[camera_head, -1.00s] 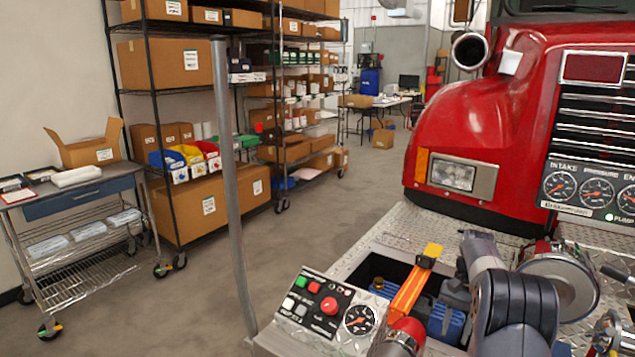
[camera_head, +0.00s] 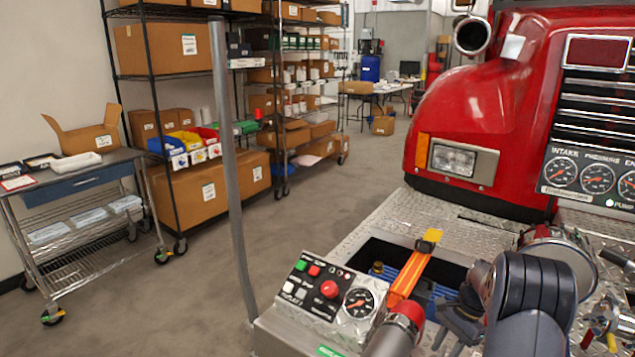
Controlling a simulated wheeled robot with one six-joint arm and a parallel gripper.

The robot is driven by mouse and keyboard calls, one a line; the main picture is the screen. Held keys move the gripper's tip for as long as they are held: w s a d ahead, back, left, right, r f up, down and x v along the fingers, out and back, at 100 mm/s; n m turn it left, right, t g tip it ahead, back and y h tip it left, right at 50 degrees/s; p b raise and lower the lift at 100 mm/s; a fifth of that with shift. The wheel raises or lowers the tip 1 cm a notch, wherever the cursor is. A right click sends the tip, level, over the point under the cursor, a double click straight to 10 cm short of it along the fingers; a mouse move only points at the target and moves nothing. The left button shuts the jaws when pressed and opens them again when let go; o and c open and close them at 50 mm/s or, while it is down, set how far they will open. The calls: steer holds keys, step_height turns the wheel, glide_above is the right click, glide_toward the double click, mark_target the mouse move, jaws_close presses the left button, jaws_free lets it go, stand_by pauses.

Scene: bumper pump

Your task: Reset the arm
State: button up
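My arm (camera_head: 532,290) is the dark grey jointed link at the lower right, folded over the bumper. My gripper (camera_head: 452,326) seems to be the dark part left of it, beside the open bumper compartment. Its fingertips are small and partly hidden, so I cannot tell whether they are apart. I see nothing clearly held in it.
A control panel (camera_head: 329,293) with buttons and a gauge stands left of the compartment. An orange strap (camera_head: 411,276) crosses the compartment. The red truck (camera_head: 485,120) is behind. A grey pole (camera_head: 231,180) rises at the left, with a cart (camera_head: 85,185) and shelves beyond.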

steer(key=shift+s+m+t, duration=0.1)
steer(key=shift+m+t, duration=0.2)
steer(key=shift+m, duration=0.6)
